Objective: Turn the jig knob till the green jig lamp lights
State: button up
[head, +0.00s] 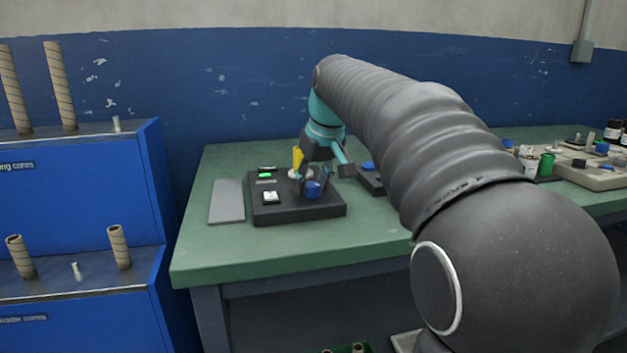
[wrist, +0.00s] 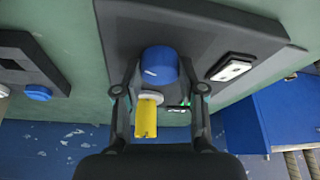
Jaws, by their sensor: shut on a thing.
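The dark jig block (head: 320,210) sits on the green table. Its blue knob (head: 313,190) is at the right front of the block. In the wrist view the knob (wrist: 158,62) has a small white mark on its face. My gripper (wrist: 160,72) is shut on the knob, one finger on each side. A small green lamp (head: 265,175) on the block's left looks bright green. A yellow upright piece (head: 297,157) stands just behind the knob on a pale round base. It also shows in the wrist view (wrist: 146,118).
A white rocker-like switch (head: 271,198) is on the block's front left. A grey plate (head: 227,202) lies left of it. Another dark box with a blue button (head: 368,166) stands to the right. Blue racks with cores (head: 75,220) stand at left.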

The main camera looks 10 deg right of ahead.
jog(key=o, duration=1.1)
jog(key=shift+o, duration=0.2)
jog(key=v, duration=1.2)
jog(key=shift+f, duration=0.1)
jog(key=s+a+f+m+t+h, duration=0.1)
jog(key=s+f+m, duration=0.2)
jog(key=s+f, duration=2.2)
notch_tip(320, 180, down, 3)
jog(key=shift+s+f, duration=0.25)
